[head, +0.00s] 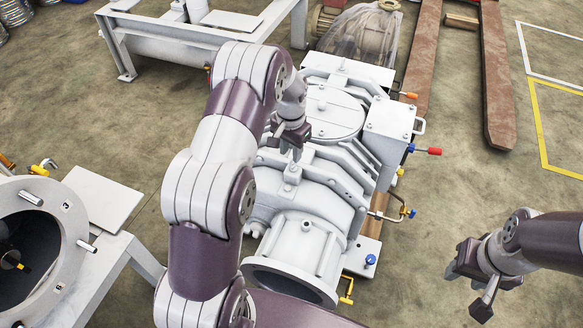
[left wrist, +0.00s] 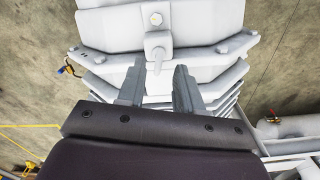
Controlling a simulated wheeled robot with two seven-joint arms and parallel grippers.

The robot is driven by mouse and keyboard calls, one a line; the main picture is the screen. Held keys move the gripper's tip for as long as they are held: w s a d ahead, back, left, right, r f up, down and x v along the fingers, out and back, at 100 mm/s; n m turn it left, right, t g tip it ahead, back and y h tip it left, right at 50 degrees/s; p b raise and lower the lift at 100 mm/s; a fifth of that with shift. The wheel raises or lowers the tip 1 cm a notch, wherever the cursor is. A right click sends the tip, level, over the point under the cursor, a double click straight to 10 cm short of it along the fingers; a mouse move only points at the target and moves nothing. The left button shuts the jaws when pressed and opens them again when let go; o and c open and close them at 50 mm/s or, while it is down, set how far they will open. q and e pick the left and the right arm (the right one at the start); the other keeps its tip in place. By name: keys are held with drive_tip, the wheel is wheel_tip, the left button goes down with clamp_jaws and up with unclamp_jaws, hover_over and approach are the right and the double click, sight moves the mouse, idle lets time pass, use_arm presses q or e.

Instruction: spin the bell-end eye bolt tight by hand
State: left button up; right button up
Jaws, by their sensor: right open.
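The grey vacuum pump (head: 330,115) stands on the floor in the middle of the head view, its open round bell end toward me. My left gripper (head: 288,150) points down over the ribbed flange behind the bell end. In the left wrist view my left gripper (left wrist: 159,68) has its two fingers apart, with nothing between the tips. A small grey eye bolt (left wrist: 158,44) stands on the casing just beyond the fingertips; its lower part and seating are unclear. My right gripper (head: 478,283) is open and empty, well right of the pump.
A grey bench (head: 225,20) stands at the back left. A round open housing (head: 40,225) on a stand is at the left. Red-brown forks (head: 497,95) lie at the back right. Coloured handles, such as a red one (head: 433,151), stick out from the pump's right side.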

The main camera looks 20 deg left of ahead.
sight(291, 161)
use_arm(q)
wheel_tip(291, 161, down, 6)
drive_tip(key=shift+r+b, duration=0.25)
drive_tip(key=shift+b, duration=0.35)
clamp_jaws()
drive_tip(key=shift+r, duration=0.1)
